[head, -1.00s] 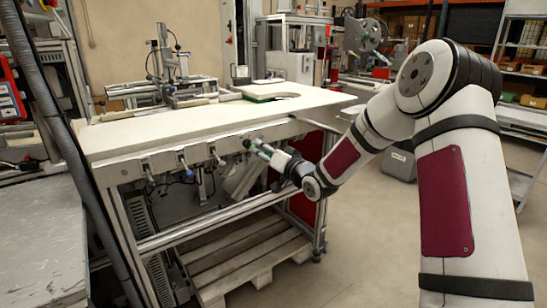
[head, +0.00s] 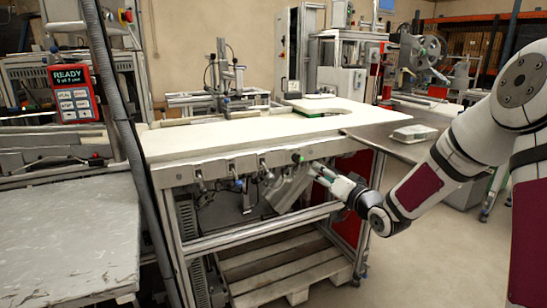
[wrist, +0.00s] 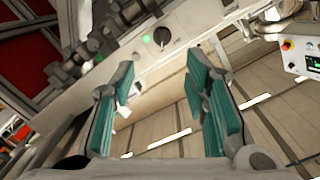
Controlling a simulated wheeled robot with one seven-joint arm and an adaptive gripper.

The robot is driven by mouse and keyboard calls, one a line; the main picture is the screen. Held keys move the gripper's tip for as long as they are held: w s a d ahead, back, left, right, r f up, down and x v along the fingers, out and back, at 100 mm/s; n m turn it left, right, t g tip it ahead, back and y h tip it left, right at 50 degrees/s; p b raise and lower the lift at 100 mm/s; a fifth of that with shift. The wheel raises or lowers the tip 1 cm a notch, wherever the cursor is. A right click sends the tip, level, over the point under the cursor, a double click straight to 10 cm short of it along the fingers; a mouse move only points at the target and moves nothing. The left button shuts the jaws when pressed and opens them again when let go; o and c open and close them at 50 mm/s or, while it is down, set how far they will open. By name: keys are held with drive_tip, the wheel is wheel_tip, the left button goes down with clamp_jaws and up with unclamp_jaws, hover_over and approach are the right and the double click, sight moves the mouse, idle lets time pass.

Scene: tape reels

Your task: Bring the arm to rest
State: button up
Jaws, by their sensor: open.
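My gripper (head: 322,172) is in front of the workbench, below the level of its white top (head: 235,135), close to the front panel with its knobs. In the wrist view my gripper (wrist: 165,108) shows two green-padded fingers spread wide apart with nothing between them. My arm reaches in from the right side of the head view, bent at the elbow. In the wrist view the bench's front panel (wrist: 185,42) with a dark knob (wrist: 161,36) lies just past the fingertips.
A wooden pallet (head: 285,265) lies under the bench frame. A grey table (head: 65,235) stands at the left, with a red READY panel (head: 73,92) behind it. A metal side table (head: 385,140) adjoins the bench's right end. Open floor (head: 430,265) lies at the right.

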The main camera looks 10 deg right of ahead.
drive_tip(key=s+a+r+n+g+h, duration=0.15)
drive_tip(key=s+g, duration=0.35)
drive_tip(key=s, duration=1.2)
drive_tip(key=s+a+r+n+g+h, duration=0.15)
drive_tip(key=s+g, duration=0.45)
drive_tip(key=s, duration=1.2)
drive_tip(key=s+a+g+h, duration=0.1)
drive_tip(key=s+g+h, duration=0.3)
drive_tip(key=s, duration=1.3)
wheel_tip(320, 180, up, 23)
drive_tip(key=t+y+p, duration=0.1)
drive_tip(key=t+p, duration=0.1)
drive_tip(key=p, duration=1.9)
drive_tip(key=shift+s+y, duration=0.25)
drive_tip(key=shift+y, duration=0.05)
